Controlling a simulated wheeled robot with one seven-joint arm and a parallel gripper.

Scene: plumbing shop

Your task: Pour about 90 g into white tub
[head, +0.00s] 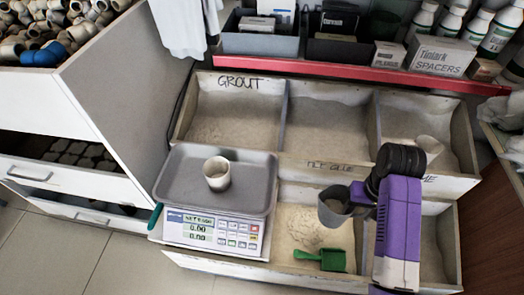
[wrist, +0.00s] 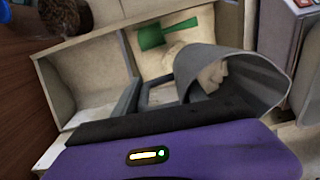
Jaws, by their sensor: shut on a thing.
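The white tub (head: 217,180) stands upright on the grey pan of the scale (head: 213,232); its inside looks pale, and I cannot tell whether anything is in it. The scale display appears to read 0.00. My gripper (head: 360,194) is shut on a grey scoop (head: 334,212), held above the lower middle bin, right of the scale and apart from the tub. The scoop also shows in the wrist view (wrist: 245,75), with some pale material visible inside its mouth. The jaws' grip on the handle is mostly hidden.
A green scoop (head: 323,260) lies on pale powder in the lower middle bin. Upper bins hold grey powder, one labelled GROUT (head: 237,82). A pale scoop (head: 430,146) rests in the upper right bin. A red-edged shelf (head: 340,70) with boxes and bottles stands behind.

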